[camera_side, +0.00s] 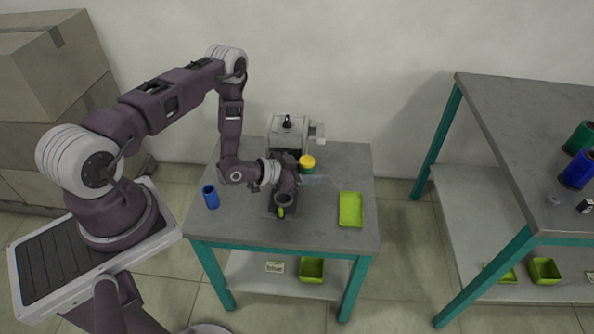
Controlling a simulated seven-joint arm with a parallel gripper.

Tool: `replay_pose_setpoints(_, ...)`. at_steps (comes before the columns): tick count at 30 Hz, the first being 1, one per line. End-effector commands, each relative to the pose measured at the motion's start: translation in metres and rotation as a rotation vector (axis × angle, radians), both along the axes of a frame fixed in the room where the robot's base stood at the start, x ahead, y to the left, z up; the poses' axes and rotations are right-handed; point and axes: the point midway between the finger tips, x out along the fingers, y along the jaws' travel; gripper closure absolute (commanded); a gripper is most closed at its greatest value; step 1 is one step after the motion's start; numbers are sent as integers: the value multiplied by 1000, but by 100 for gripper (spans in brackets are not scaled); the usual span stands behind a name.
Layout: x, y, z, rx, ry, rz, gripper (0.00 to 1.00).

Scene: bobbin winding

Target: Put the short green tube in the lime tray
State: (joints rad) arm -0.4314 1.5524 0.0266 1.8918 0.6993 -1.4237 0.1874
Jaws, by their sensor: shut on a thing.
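My gripper (284,201) points down over the near middle of the table. It is shut on a small bright green piece (281,212), which shows just under the fingers. The piece is mostly hidden, so I cannot tell its full shape or whether it is the short green tube. A dark green tube-like thing with a yellow top (307,162) stands just behind my wrist. The lime tray (350,209) lies to the right of my gripper on the table and looks empty.
A blue tube (210,197) stands at the table's left side. A grey machine (289,135) stands at the back. Another lime tray (312,269) sits on the lower shelf. A second table (515,120) on the right holds a green and a blue tube.

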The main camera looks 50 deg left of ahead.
Motion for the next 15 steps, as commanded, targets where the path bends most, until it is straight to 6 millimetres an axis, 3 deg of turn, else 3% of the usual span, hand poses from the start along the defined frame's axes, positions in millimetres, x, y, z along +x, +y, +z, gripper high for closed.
replay_pose_setpoints(6,49,-57,-13,-1,-4,-2,100)
replay_pose_setpoints(10,69,-87,-16,-2,-3,8,100)
replay_pose_setpoints(15,80,-107,-17,-1,-1,17,100)
